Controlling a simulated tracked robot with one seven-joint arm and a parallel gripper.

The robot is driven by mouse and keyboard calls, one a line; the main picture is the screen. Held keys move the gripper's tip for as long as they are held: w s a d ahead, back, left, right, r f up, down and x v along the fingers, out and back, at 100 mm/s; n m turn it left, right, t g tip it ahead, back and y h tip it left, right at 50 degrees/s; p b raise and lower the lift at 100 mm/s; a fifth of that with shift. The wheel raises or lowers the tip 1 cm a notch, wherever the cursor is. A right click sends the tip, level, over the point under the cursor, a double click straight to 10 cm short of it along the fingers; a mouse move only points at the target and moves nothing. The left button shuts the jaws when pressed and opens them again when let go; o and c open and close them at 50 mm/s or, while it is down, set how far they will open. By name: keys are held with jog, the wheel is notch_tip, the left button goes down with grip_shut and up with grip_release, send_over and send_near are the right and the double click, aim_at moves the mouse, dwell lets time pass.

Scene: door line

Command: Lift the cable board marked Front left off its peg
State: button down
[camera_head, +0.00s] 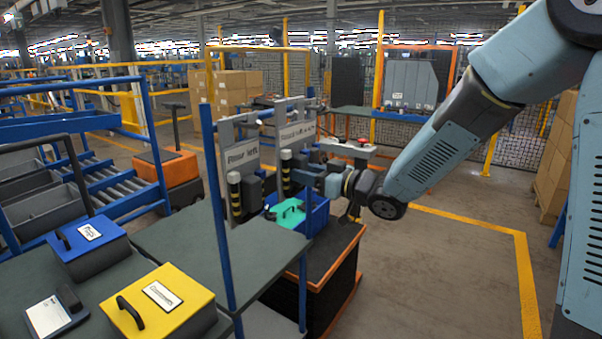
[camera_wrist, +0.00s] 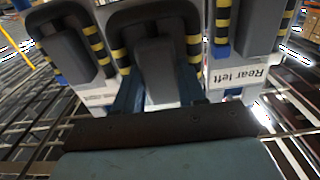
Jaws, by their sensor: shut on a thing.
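A grey cable board (camera_head: 297,112) hangs upright at the rack; its label is small and seems to end in "left", but I cannot read the first word surely. My gripper (camera_head: 307,177) is at the dark block on its lower front. In the wrist view my gripper (camera_wrist: 160,88) has its blue fingers on both sides of a dark grey block (camera_wrist: 165,65), shut on it. Yellow-and-black striped posts stand beside it. A neighbouring board marked Rear left (camera_head: 242,155) hangs to its left, and its upside-down label shows in the wrist view (camera_wrist: 240,78). The peg is hidden.
A blue bin (camera_head: 318,212) with a teal-green item (camera_head: 288,214) stands close below my gripper. Blue (camera_head: 88,245) and yellow (camera_head: 160,300) boxes lie on the near table. A blue upright (camera_head: 215,210) stands left of the boards. The floor at right is open.

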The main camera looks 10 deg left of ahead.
jog(key=v, duration=0.9)
dwell(0.8)
jog(key=w+d+f+m+t+h, duration=0.6)
jog(key=w+d+f+t, duration=0.2)
jog(key=w+d+f, duration=0.45)
jog(key=w+d+f+m+t+h, duration=0.1)
jog(key=d+f+h, duration=0.4)
jog(key=f, duration=0.5)
jog(key=w+d+f+m+t+h, duration=0.2)
jog(key=w+d+f+m+h, duration=0.2)
jog(key=d+f, duration=0.6)
jog(key=m+h, duration=0.1)
jog(key=m, duration=0.1)
jog(key=shift+m+h, duration=0.3)
